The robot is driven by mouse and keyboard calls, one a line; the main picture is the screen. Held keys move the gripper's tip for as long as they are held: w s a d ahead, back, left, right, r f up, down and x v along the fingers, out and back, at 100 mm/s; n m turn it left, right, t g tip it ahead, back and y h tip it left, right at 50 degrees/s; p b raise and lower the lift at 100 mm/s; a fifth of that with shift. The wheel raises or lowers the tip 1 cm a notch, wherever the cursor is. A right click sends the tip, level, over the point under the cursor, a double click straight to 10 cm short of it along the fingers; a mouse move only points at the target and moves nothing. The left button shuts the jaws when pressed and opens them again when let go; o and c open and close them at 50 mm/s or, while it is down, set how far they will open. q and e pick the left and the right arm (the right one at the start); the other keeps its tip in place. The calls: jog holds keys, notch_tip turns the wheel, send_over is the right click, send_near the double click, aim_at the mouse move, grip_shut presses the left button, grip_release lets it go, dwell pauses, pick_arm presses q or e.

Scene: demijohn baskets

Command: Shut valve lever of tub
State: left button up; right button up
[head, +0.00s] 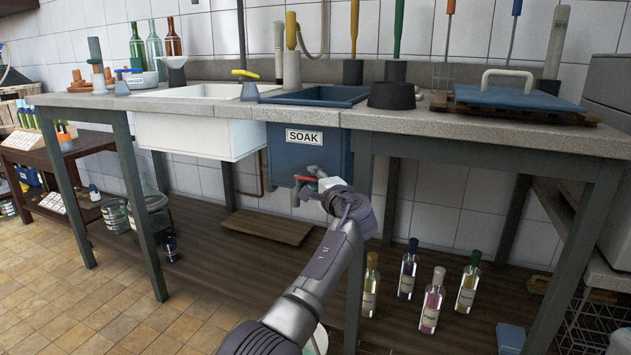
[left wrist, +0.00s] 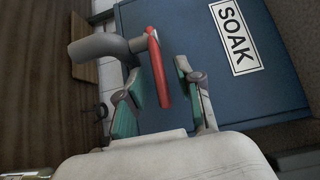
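The blue tub (head: 300,152) marked SOAK hangs under the worktop, and its front also fills much of the left wrist view (left wrist: 200,85). Its valve has a grey spout (left wrist: 98,46) and a red lever (left wrist: 157,68). In the head view the red lever (head: 304,179) shows small at the tub's lower front, partly hidden by my gripper. My left gripper (head: 320,184) is at the valve. In the left wrist view its fingers (left wrist: 160,88) are apart, with the lever's end between them and gaps at both sides. My right gripper is in neither view.
A white sink (head: 195,137) is left of the tub. A table leg (head: 358,230) stands right of my left forearm. Several bottles (head: 432,300) stand on the low shelf at right. A wooden board (head: 266,227) lies below the tub.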

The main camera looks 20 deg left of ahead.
pick_arm(q)
jog(key=v, duration=1.2)
